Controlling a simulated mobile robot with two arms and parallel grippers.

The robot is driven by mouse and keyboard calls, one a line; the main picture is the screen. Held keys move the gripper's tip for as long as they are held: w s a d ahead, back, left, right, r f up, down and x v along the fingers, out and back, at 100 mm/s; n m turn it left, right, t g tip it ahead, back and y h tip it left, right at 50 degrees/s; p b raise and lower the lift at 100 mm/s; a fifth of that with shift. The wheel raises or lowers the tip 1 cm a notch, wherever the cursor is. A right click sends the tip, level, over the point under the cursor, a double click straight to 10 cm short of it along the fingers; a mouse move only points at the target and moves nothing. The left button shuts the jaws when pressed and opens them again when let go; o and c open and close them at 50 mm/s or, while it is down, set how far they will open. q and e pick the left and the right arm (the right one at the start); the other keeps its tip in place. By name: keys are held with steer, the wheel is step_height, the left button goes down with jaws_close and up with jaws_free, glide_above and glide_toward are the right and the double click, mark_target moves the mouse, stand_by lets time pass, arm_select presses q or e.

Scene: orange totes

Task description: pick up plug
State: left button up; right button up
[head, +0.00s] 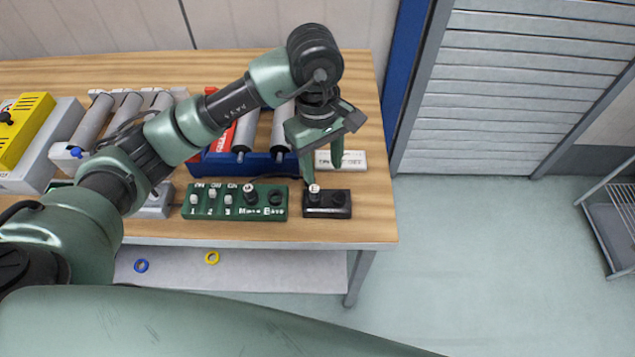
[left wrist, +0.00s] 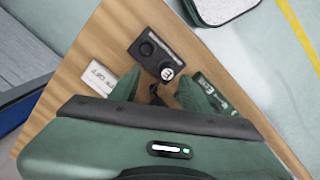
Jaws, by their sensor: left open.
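The plug (head: 314,190) is a small dark cylinder with a white marked top. It stands upright at the left end of a black two-hole socket box (head: 341,212) near the table's right front edge. In the left wrist view the plug (left wrist: 167,73) shows just ahead of the fingers, and the other hole of the box (left wrist: 147,49) looks empty. My left gripper (head: 325,174) points down over the box, fingers open and empty. In the left wrist view its fingertips (left wrist: 160,84) lie apart, to either side of the plug's line. My right gripper is not in view.
A green switch box (head: 235,214) with a similar dark plug stands left of the socket box. A white switch block (head: 350,160) lies behind it. A blue bin with rollers (head: 265,166) and a yellow device (head: 25,130) stand further left. The table edge is close.

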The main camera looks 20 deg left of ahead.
mark_target(314, 189)
arm_select(q)
steer(key=shift+w+a+r+y, duration=0.1)
steer(key=shift+w+a+y, duration=0.1)
steer(key=shift+a+y, duration=0.35)
steer(key=shift+a+f, duration=0.25)
steer(key=shift+s+f+p, duration=0.25)
steer(key=shift+f+p, duration=0.3)
steer(key=shift+f, duration=0.35)
steer(key=shift+f+p, duration=0.3)
steer(key=shift+f, duration=0.05)
steer(key=f, duration=0.1)
steer(key=f+p, duration=0.1)
steer(key=f, duration=0.1)
steer(key=shift+s+f+p, duration=0.25)
steer(key=shift+p, duration=0.15)
steer(key=shift+f, duration=0.5)
jaws_close()
